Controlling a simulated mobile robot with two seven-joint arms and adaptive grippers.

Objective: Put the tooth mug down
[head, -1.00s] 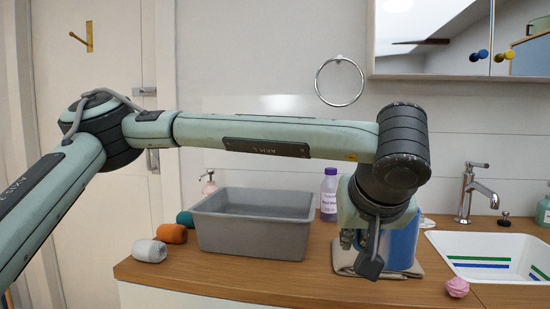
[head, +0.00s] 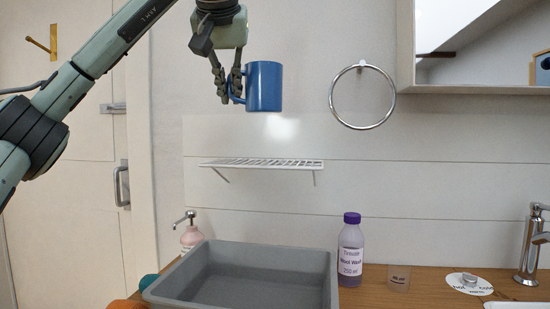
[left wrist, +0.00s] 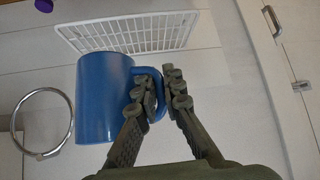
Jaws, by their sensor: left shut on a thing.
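The blue tooth mug (head: 264,87) is upright in the air, high above the counter and above a white wire shelf (head: 262,163) on the wall. My left gripper (head: 233,92) is shut on the mug's handle, at the mug's left side in the head view. In the left wrist view the mug (left wrist: 103,100) hangs beside the fingers (left wrist: 157,85), with the handle between them, and the wire shelf (left wrist: 128,32) shows beyond it. My right gripper is not in view.
A grey basin (head: 250,272) stands on the counter below. A purple-capped bottle (head: 350,252), a small cup (head: 398,278), a pink pump bottle (head: 189,233) and a tap (head: 531,245) stand near it. A towel ring (head: 362,97) hangs on the wall right of the mug.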

